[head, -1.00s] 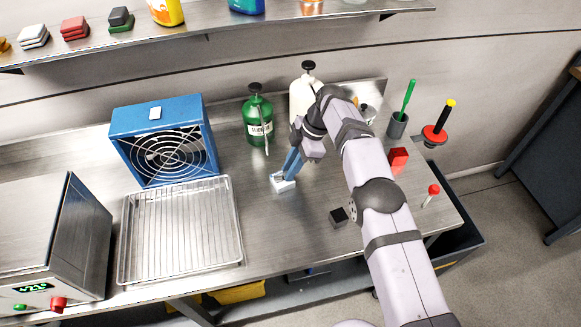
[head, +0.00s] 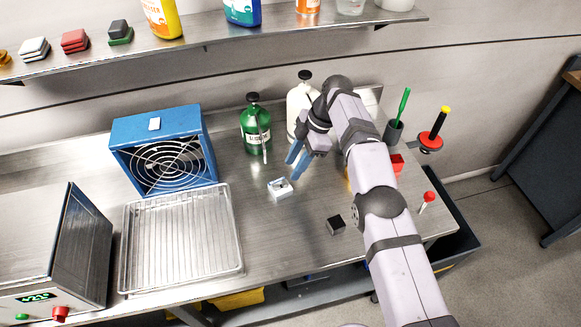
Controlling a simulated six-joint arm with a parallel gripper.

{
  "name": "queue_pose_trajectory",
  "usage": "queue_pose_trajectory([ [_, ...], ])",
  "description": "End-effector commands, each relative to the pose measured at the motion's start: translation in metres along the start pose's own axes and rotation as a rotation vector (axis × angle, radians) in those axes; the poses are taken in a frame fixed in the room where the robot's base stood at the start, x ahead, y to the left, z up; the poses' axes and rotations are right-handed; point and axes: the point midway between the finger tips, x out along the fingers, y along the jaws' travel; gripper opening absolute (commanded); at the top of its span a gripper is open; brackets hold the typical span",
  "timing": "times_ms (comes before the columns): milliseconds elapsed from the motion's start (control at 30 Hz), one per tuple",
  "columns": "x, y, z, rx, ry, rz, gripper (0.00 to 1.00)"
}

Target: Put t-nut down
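My gripper (head: 295,165) has two blue fingers. They are spread apart and nothing shows between them. It hangs above and just to the right of a small white holder (head: 278,196) on the steel bench. A small metallic piece, which looks like the t-nut (head: 282,186), sits in the holder's opening. It is too small to tell its exact seating. The fingers appear clear of both.
A wire rack tray (head: 128,270) and blue fan (head: 208,150) are left. Bare bench surrounds the holder.

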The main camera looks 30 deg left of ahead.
Motion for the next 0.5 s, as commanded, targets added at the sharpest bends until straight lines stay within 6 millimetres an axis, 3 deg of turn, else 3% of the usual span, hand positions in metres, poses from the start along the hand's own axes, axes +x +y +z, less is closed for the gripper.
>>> queue_pose_trajectory([
  [100,-0.011,-0.001,-0.002,0.001,0.001,-0.005,0.37],
  [500,-0.022,-0.001,-0.001,0.001,0.001,-0.004,0.37],
])
